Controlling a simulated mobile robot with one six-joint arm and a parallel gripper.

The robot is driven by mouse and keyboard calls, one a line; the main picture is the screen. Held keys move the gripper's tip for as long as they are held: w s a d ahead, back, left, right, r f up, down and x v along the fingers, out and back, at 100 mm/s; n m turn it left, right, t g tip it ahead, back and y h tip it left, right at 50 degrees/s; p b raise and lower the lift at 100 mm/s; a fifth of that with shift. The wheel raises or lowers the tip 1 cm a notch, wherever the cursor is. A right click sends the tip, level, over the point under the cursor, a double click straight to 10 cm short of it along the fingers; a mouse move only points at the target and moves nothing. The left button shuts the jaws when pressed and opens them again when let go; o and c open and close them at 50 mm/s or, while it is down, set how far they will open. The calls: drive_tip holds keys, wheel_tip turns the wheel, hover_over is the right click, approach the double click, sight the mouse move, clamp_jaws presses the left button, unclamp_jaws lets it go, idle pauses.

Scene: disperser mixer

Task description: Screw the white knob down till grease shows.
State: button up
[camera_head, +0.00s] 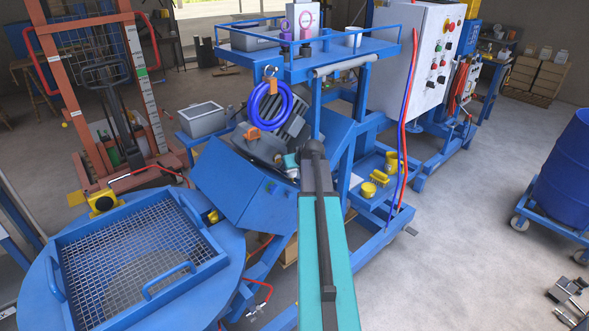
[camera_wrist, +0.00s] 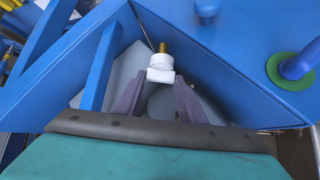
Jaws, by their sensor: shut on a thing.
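The white knob (camera_wrist: 160,68) shows in the upper middle of the wrist view, with a brass-coloured stem (camera_wrist: 163,47) at its far end. My gripper (camera_wrist: 160,80) has its two purple-grey fingers on either side of the knob and is shut on it. The knob sits in a recess between blue panels. In the head view my teal arm reaches toward the blue machine housing (camera_head: 245,185), and I cannot make out the knob or the fingertips there. I see no grease in either view.
Blue panels (camera_wrist: 220,60) stand close around the gripper, with a blue bar (camera_wrist: 98,70) at left and a blue post on a green disc (camera_wrist: 284,70) at right. A coiled blue hose (camera_head: 268,106) hangs above the housing. A mesh-topped tray (camera_head: 185,268) is at left.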

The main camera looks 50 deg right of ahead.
drive_tip(key=shift+w+a+m+g+h+b, duration=0.15)
drive_tip(key=shift+m+g+h+b, duration=0.55)
drive_tip(key=shift+m, duration=0.55)
drive_tip(key=shift+w+a+m+g+h+b, duration=0.15)
drive_tip(key=shift+m+g+h+b, duration=0.55)
drive_tip(key=shift+m, duration=0.55)
drive_tip(key=m+b, duration=0.1)
drive_tip(key=m+g+h+b, duration=0.1)
drive_tip(key=shift+w+f+m, duration=0.1)
drive_tip(key=shift+w+m, duration=0.05)
drive_tip(key=shift+m, duration=0.15)
drive_tip(key=shift+m+g+h+b, duration=0.5)
drive_tip(key=shift+m+g+b, duration=0.45)
drive_tip(key=shift+b, duration=0.45)
drive_tip(key=shift+a+m, duration=0.1)
drive_tip(key=shift+m, duration=0.15)
drive_tip(key=o, duration=1)
drive_tip(key=shift+o, duration=0.2)
drive_tip(key=shift+r, duration=0.2)
drive_tip(key=shift+w+a, duration=0.1)
